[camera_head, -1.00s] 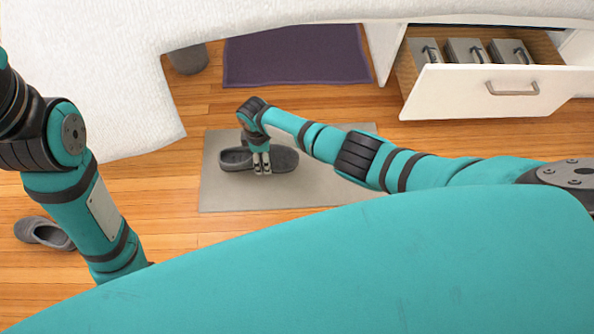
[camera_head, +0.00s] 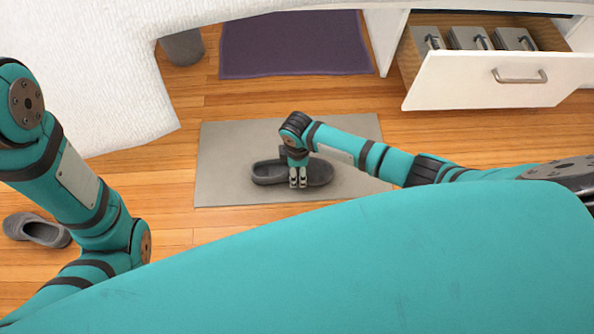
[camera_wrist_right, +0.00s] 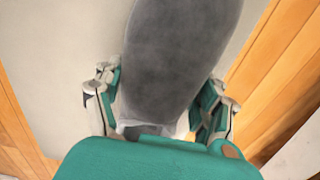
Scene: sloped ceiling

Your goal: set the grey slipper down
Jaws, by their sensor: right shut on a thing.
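A grey slipper (camera_head: 266,172) is over the grey mat (camera_head: 225,140), its open heel end to the left. My right gripper (camera_head: 298,183) is shut on it near its middle, coming from above. In the right wrist view the slipper (camera_wrist_right: 180,50) runs between the two fingers (camera_wrist_right: 165,88). I cannot tell whether its sole touches the mat. A second grey slipper (camera_head: 38,230) lies on the wood floor at the far left. My left arm shows at the left, but its gripper is out of view.
A white drawer (camera_head: 490,85) with several grey items stands open at the upper right. A purple rug (camera_head: 292,45) and a dark grey bin (camera_head: 182,47) are at the back. A white-covered bed (camera_head: 80,70) fills the upper left. The mat is otherwise clear.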

